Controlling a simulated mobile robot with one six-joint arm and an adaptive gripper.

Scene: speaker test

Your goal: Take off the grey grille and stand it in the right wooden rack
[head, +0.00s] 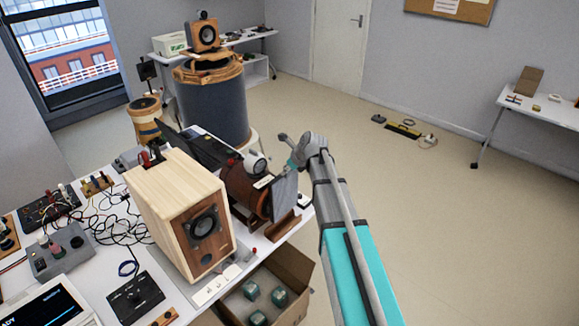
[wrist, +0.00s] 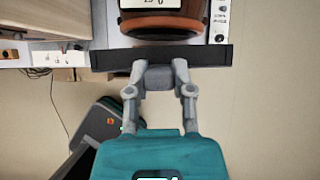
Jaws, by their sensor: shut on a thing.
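My gripper (head: 293,166) is shut on the upper edge of the grey grille (head: 285,197). The grille is a flat panel, held roughly upright beside a red-brown round-bodied device (head: 240,187) at the table's right end. In the wrist view the grille (wrist: 215,57) is a dark bar across my gripper (wrist: 160,78), with the round device (wrist: 165,22) just beyond it. A brown wooden rack (head: 283,226) shows low at the table edge, below the grille. I cannot tell whether the grille touches it. The pale wooden speaker (head: 160,190) stands to the left, its driver bare.
The white table (head: 105,262) is crowded with cables, a black box (head: 135,297) and small devices. An open cardboard box (head: 295,262) with green items is below its front edge.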

